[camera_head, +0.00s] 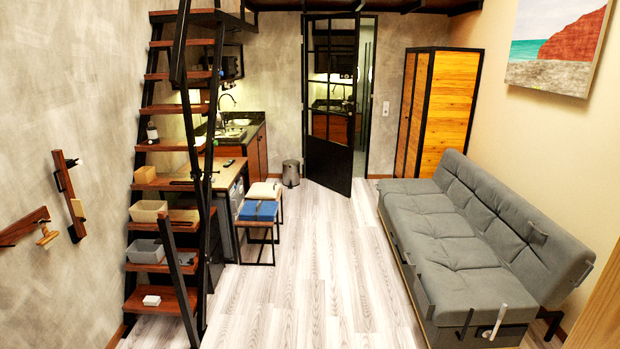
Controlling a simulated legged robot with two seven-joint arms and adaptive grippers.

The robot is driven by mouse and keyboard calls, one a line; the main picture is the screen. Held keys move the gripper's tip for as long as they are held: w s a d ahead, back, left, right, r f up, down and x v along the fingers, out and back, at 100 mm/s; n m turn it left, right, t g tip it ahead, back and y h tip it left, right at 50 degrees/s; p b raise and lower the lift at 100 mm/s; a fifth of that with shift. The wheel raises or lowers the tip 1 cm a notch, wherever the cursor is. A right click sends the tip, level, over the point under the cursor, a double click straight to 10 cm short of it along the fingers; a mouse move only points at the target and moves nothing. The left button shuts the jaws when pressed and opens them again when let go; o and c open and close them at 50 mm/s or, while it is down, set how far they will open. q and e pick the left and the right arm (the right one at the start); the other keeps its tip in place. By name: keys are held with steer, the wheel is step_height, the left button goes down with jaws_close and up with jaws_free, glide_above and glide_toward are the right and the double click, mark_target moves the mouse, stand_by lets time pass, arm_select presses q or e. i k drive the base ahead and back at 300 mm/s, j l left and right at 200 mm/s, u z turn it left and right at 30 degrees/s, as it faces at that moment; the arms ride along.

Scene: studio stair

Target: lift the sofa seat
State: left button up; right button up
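A long grey sofa stands along the right wall. Its tufted cushioned seat (435,245) lies flat and low, and its backrest (490,215) leans toward the wall. Dark strap-like pieces show on the front edge of the seat and at its near end. A pale upright rod (495,321) shows at the near end of the sofa; I cannot tell what it is. Neither of my grippers is in view, and nothing is seen touching the sofa.
Pale plank floor (305,270) is clear left of the sofa. A steep wooden stair (165,210) stands left, with stools (260,210) beside it. A wooden wardrobe (440,105) and an open black-framed door (330,150) are at the back. A wooden panel (600,310) edges the near right.

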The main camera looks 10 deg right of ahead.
mark_target(455, 270)
steer(key=i+z, duration=0.2)
steer(key=i, duration=0.35)
steer(key=i+z, duration=0.25)
steer(key=i, duration=0.25)
steer(key=i+z, duration=0.2)
steer(key=i, duration=0.35)
steer(key=i+j+z, duration=0.25)
steer(key=i, duration=0.25)
